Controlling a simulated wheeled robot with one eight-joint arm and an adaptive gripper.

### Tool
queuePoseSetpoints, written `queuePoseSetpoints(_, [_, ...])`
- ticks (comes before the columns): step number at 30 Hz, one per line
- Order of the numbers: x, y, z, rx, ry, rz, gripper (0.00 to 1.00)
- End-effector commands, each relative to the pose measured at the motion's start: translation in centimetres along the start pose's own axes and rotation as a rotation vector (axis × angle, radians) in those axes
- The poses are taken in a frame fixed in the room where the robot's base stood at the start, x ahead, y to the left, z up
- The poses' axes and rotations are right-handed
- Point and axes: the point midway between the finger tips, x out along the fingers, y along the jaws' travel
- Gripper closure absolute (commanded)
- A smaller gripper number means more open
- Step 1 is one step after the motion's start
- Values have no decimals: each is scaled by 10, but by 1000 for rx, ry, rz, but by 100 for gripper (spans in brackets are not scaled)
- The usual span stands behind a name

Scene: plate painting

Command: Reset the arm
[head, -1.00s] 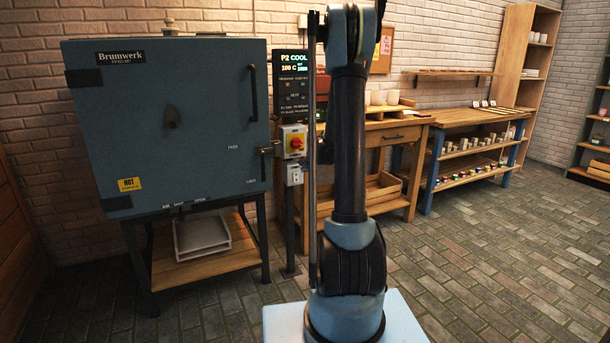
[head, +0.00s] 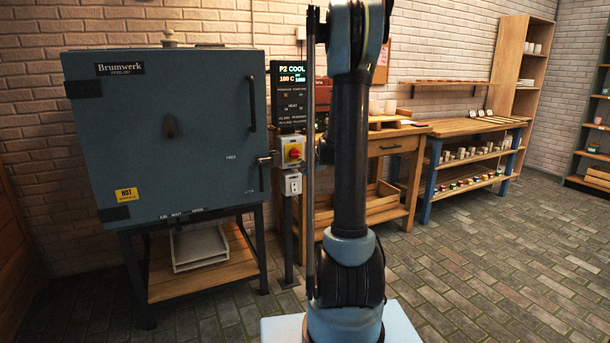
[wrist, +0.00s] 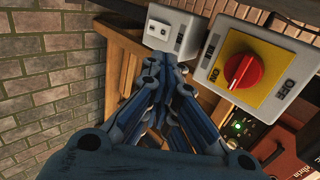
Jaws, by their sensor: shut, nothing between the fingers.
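My gripper (wrist: 172,75) shows in the wrist view with its blue fingers drawn together and nothing between them. It is in front of the power switch box with the red knob (wrist: 239,71) and a white socket box (wrist: 172,30); I cannot tell the exact gap. In the head view my arm stands upright right of the middle, and its gripper cannot be made out there. The same switch box (head: 292,151) shows just left of the arm.
A closed blue kiln (head: 200,110) with a hot-surface label stands at left. A control panel (head: 292,95) is beside it. A wooden workbench (head: 385,147) and a bench with cups (head: 475,128) stand behind my arm. The brick floor (head: 500,240) at right is clear.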

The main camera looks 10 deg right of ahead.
Motion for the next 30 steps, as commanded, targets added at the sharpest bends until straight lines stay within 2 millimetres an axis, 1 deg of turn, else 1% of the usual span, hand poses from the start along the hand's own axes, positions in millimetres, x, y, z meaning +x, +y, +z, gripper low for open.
queuePoseSetpoints(2, [-4, 1, 2, -11, -1, 5, 100])
queuePoseSetpoints(5, [-16, 6, 11, -48, -6, 22, 100])
queuePoseSetpoints(8, [-36, 14, 24, -113, -15, 51, 100])
queuePoseSetpoints(14, [-82, 40, 54, -269, -41, 121, 100])
queuePoseSetpoints(18, [-112, 61, 73, -378, -62, 169, 100])
queuePoseSetpoints(23, [-146, 90, 94, -501, -89, 224, 100])
queuePoseSetpoints(30, [-192, 138, 120, -682, -137, 304, 100])
